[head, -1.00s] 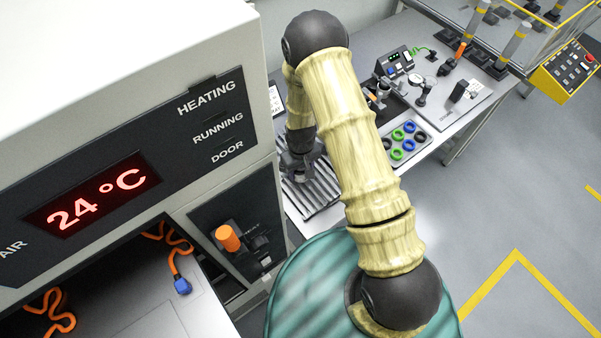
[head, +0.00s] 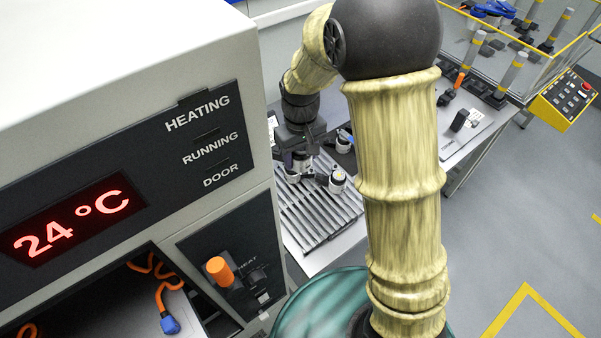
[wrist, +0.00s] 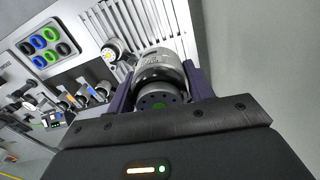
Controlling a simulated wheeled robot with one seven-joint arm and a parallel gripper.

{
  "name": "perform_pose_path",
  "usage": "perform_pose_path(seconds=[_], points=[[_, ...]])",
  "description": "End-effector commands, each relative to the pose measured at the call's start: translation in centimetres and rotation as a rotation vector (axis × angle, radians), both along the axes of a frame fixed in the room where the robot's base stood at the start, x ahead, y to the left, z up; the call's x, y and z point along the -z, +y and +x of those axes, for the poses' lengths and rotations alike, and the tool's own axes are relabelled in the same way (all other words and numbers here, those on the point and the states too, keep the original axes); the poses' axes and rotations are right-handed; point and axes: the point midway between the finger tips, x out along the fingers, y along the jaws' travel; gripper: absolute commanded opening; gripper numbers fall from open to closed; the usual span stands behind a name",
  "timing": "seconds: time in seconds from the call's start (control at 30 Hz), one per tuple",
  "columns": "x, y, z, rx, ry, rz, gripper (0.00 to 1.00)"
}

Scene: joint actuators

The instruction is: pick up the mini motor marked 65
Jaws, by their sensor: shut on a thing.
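My gripper (wrist: 160,88) is shut on a mini motor (wrist: 158,68), a silver cylinder with a dark band and a dark end face with a green centre. The end face points toward the wrist camera, and one finger lies on each side. No number can be read on it. In the head view my gripper (head: 300,165) is over the left back part of the grey slatted rack (head: 318,222). Another silver motor (head: 337,181) stands on the rack just right of it, and shows in the wrist view with a yellow centre (wrist: 113,48).
Several more motors (wrist: 85,94) stand beyond the rack, near a tray of blue and green rings (wrist: 32,42). The big cabinet (head: 215,130) with the 24 °C display is close on the left. My own arm hides part of the bench in the head view.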

Motion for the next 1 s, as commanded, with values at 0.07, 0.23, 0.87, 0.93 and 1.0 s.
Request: perform_pose_path(seconds=[0.07, 0.23, 0.87, 0.93, 1.0], points=[[-1.6, 0.0, 0.1, 0.0, -0.007, 0.002, 0.14], [-3.6, 0.0, 0.0, 0.0, -0.003, 0.001, 0.14], [-4.0, 0.0, 0.0, 0.001, -0.001, 0.0, 0.14], [-4.1, -0.2, 0.1, 0.009, -0.001, 0.0, 0.14], [-4.3, -0.9, 0.2, 0.039, 0.001, 0.0, 0.14]])
